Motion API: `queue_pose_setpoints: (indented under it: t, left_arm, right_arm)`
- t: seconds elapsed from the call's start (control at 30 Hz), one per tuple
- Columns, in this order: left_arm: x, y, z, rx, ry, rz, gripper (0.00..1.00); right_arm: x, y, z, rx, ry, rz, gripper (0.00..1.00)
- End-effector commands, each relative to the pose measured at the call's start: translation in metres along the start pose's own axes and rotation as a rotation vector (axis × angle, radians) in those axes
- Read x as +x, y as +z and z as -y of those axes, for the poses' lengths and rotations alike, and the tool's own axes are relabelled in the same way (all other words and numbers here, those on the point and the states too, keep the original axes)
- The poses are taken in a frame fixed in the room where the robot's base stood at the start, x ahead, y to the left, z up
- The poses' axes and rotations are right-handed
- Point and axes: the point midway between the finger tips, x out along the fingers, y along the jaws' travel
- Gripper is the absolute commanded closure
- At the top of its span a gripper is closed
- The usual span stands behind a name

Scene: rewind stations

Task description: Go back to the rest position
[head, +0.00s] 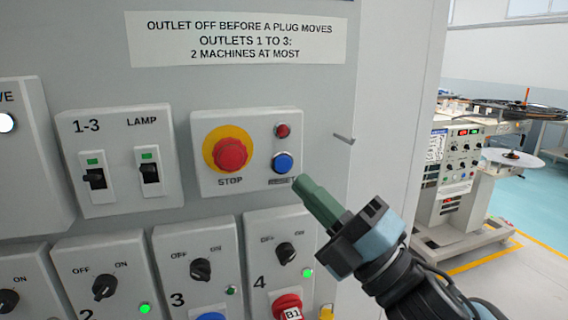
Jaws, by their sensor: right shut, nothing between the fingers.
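My right gripper (320,204) is shut and empty, its fingertips close to the blue RESET button (283,163) on the grey panel. I cannot tell whether the fingertips touch the panel box. The arm comes in from the lower right and hides part of the panel's right edge. The red STOP button (230,154) on its yellow disc sits left of RESET, and a small red light (283,130) sits above RESET. My left gripper is not in view.
Two switches marked 1-3 (94,178) and LAMP (149,171) are on the left. Rotary outlet switches (201,270) line the bottom; a red plug marked B1 (288,306) sits under outlet 4. A hook (344,138) sticks out right of STOP. A machine (456,165) stands beyond at right.

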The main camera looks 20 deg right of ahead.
Motion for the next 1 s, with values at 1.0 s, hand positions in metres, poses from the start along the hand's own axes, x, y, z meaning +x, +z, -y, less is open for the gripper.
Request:
queue_pose_setpoints:
  t: [1.0]
  left_arm:
    - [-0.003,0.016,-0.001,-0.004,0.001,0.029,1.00]
  right_arm:
    - [-0.135,0.023,0.177,0.603,-0.502,0.569,1.00]
